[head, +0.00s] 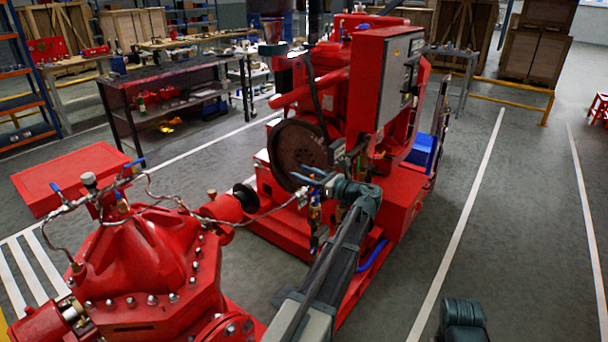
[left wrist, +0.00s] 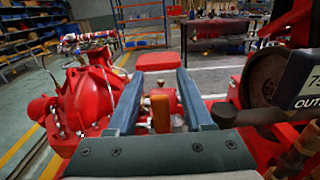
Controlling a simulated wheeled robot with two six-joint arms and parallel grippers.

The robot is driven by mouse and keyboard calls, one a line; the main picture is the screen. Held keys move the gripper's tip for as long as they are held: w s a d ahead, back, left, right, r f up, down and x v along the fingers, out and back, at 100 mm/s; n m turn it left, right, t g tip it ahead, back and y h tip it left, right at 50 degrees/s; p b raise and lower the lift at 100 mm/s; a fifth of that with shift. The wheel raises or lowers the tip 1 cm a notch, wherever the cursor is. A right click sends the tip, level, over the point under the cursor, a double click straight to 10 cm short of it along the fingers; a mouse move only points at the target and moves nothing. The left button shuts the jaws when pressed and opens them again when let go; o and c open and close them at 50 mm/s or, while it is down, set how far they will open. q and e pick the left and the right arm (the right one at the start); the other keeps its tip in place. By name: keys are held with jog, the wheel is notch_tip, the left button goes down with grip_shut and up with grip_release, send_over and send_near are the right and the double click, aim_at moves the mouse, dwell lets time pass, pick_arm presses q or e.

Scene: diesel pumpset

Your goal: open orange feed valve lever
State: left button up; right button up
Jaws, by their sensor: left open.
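The orange feed valve lever (left wrist: 160,113) shows in the left wrist view as a short upright orange piece between my fingers. Red and metal fittings show around and behind it. My left gripper (left wrist: 161,103) is open, with one blue-grey finger on each side of the lever. A gap shows on both sides, so neither finger appears to touch it. In the head view my left gripper (head: 310,175) is beside the dark flywheel, pointing left. I cannot make out the orange lever there; my wrist and the fittings crowd that spot.
The dark flywheel (head: 297,152) and red control cabinet (head: 378,85) stand close by my left gripper. The red pump (head: 145,265) with thin pipes lies to the left. A red box (head: 72,178) sits on the floor behind it. Open floor (head: 530,210) lies to the right.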

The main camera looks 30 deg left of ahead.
pick_arm(q)
grip_shut()
dwell(1.4)
